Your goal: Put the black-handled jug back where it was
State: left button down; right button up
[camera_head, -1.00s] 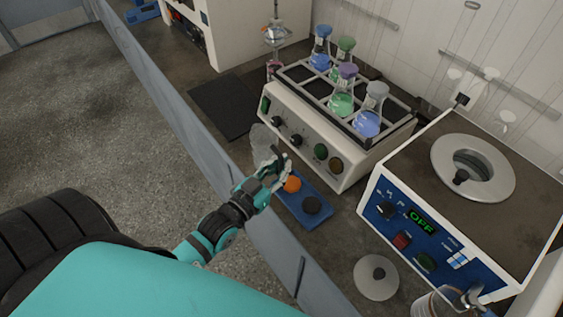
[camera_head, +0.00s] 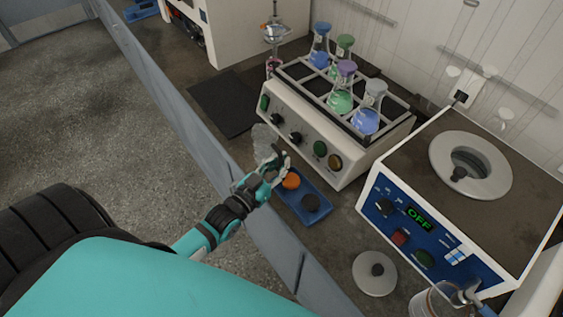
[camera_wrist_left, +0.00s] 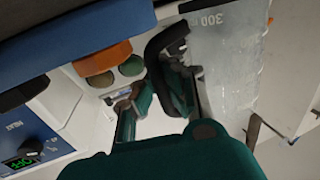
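The clear jug (camera_head: 265,138) with a black handle is hard to make out in the head view, just beyond my left gripper (camera_head: 268,170). In the left wrist view the jug's clear wall (camera_wrist_left: 228,60), with a "300" mark, fills the upper right. Its black handle (camera_wrist_left: 160,42) lies between the fingers of my left gripper (camera_wrist_left: 160,100), which look shut on it. The jug is tilted in that view; its base is not clearly seen.
A blue tray (camera_head: 323,212) with an orange and a dark round piece lies beside the left gripper. Behind stands a shaker (camera_head: 300,140) carrying several stoppered flasks. A white machine (camera_head: 430,235) reading OFF is at right. A dark mat (camera_head: 222,103) lies clear at left.

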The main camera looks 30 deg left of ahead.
pick_arm(q)
jog(key=shift+f, duration=0.45)
jog(key=c, duration=1.5)
grip_release()
pick_arm(e)
jog(key=shift+s+a+f, duration=0.1)
jog(key=shift+a+f, duration=0.15)
jog(key=shift+a, duration=0.05)
pick_arm(q)
jog(key=shift+r, duration=0.3)
jog(key=shift+s+r, duration=0.15)
jog(key=shift+s, duration=0.05)
jog(key=s, duration=0.3)
jog(key=s+a+b, duration=0.1)
jog(key=s, duration=0.7)
jog(key=shift+s+a, duration=0.25)
jog(key=shift+a, duration=0.15)
pick_arm(e)
jog(key=shift+d+f, duration=0.25)
jog(key=shift+f, duration=0.3)
